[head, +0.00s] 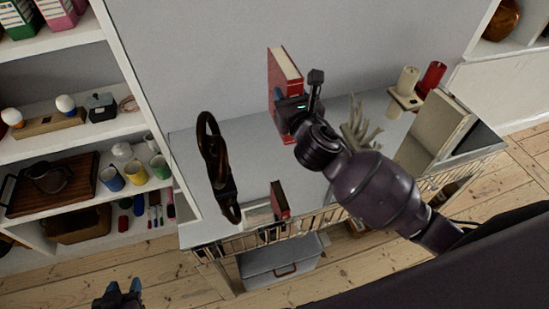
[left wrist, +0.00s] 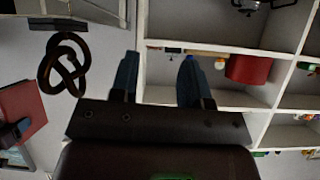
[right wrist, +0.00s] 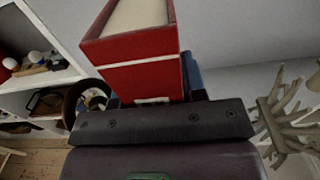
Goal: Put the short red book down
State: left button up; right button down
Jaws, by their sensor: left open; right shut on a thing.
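A red book (head: 286,75) with cream pages is held upright by my right gripper (head: 292,103), above the grey tabletop near the wall. In the right wrist view the red book (right wrist: 140,50) rises between the fingers, and its lower end is hidden. A gap below it cannot be judged. A smaller dark red book (head: 279,200) stands near the table's front edge. My left gripper (head: 119,291) is open and empty, low at the bottom left, away from the table. In the left wrist view the held red book (left wrist: 20,108) shows at the left.
On the grey tabletop (head: 247,165) stand a dark knot sculpture (head: 215,165), a pale coral-like piece (head: 360,127) and a holder with cylinders (head: 407,95). A beige box-like thing (head: 432,125) is at the right. Shelves (head: 80,130) with cups stand left.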

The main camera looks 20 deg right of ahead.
jog(key=shift+w+a+r, duration=0.35)
jog(key=shift+w+r, duration=0.3)
jog(key=shift+r, duration=0.1)
jog(key=shift+w+a+r, duration=0.1)
jog(key=shift+w+r, duration=0.05)
jog(key=shift+w, duration=0.1)
jog(key=shift+w+f, duration=0.1)
jog(key=shift+f, duration=0.25)
notch_tip(320, 180, down, 14)
jog(key=b, duration=0.3)
jog(key=shift+b, duration=0.4)
pick_arm(q)
notch_tip(320, 180, down, 6)
jog(key=b, duration=0.2)
jog(key=shift+s+f, duration=0.15)
jog(key=shift+s, duration=0.25)
pick_arm(e)
notch_tip(320, 180, down, 5)
